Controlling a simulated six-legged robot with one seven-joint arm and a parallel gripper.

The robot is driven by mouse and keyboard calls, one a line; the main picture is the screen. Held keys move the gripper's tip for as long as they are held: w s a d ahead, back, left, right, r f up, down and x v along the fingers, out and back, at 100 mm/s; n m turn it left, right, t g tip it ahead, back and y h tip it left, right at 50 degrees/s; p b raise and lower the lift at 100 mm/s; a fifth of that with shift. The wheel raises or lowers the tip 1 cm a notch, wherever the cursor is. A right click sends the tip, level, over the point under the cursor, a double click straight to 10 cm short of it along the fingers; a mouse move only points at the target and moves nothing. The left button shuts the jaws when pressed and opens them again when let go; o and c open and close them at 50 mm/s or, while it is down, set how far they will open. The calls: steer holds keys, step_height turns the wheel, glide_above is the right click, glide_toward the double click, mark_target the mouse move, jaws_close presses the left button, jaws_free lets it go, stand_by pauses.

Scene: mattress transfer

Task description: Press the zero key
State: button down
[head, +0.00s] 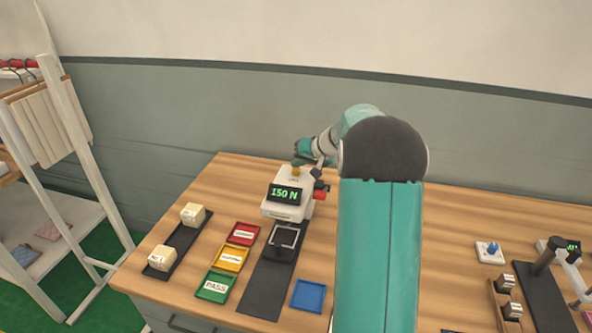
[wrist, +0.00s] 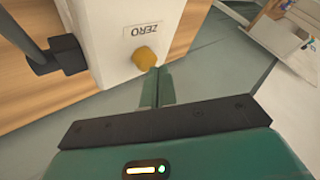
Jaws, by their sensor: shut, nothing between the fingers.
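The zero key is a yellow round button (wrist: 145,58) on a white machine, with a label reading ZERO (wrist: 139,31) beside it, upside down in the wrist view. In the head view the yellow key (head: 296,171) shows small on top of the white machine (head: 289,206), whose display (head: 285,193) reads 150 N. My gripper (wrist: 157,72) is shut and empty. Its fingertips are right at the key's edge in the wrist view; I cannot tell if they touch it. In the head view my gripper (head: 303,156) is just above the key.
Red (head: 231,240), yellow and green trays stand left of the machine, and a blue tray (head: 309,296) in front. A black rack (head: 177,250) holds two cream blocks. A red part (head: 320,191) juts from the machine's right side. Other devices stand at far right.

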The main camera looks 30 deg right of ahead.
mark_target(299, 171)
steer(key=shift+f, duration=0.85)
stand_by(1.0)
stand_by(0.3)
steer(key=shift+r, duration=1.3)
steer(key=shift+r, duration=0.1)
steer(key=shift+r, duration=2.4)
